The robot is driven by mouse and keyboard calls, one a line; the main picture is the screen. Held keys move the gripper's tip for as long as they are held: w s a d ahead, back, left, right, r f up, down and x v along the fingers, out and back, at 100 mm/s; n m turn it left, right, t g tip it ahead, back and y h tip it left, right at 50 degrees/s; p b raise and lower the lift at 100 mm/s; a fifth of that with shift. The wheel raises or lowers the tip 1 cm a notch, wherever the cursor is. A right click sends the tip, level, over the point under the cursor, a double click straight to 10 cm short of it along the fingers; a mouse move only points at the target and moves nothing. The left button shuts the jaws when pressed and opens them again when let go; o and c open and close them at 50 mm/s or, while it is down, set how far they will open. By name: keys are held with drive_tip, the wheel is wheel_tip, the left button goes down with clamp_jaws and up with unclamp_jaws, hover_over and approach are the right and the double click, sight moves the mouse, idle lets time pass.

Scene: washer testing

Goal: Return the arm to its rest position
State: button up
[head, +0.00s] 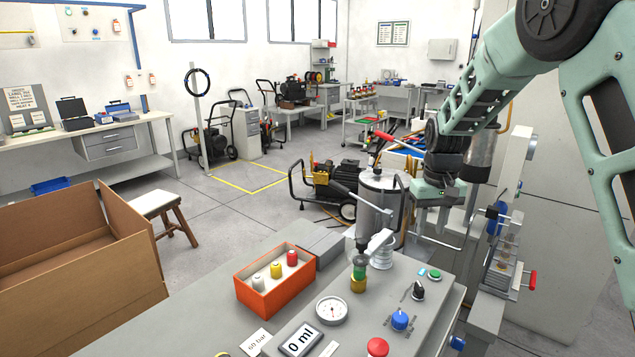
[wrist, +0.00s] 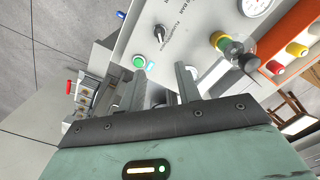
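My arm reaches in from the upper right of the head view and bends down at the wrist. My gripper (head: 440,212) hangs above the far right side of the grey test bench (head: 250,245), clear of the controls. In the wrist view the two fingers of my gripper (wrist: 161,86) stand apart with nothing clearly held between them. The bench's green button (wrist: 139,61) and black knob (wrist: 159,32) show beyond the fingers.
An orange box (head: 268,302) holds white, yellow and red nozzles. A green-and-yellow fitting (head: 359,276), gauge (head: 332,310), blue knob (head: 400,319) and red button (head: 377,347) stand on the bench. A metal tank (head: 378,200) stands close left of my gripper. A cardboard box (head: 75,265) is at left.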

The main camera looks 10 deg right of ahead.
drive_tip(key=s+a+r+n+y, duration=0.1)
drive_tip(key=s+a+r+n, duration=0.1)
drive_tip(key=s+a, duration=0.5)
drive_tip(key=s+a+r+n, duration=0.15)
drive_tip(key=s+a, duration=0.25)
drive_tip(key=a, duration=0.7)
drive_tip(key=s+a+n, duration=0.3)
drive_tip(key=s+a, duration=0.1)
drive_tip(key=s, duration=0.6)
drive_tip(key=s+a+n, duration=0.3)
drive_tip(key=s+a, duration=0.1)
drive_tip(key=s, duration=0.7)
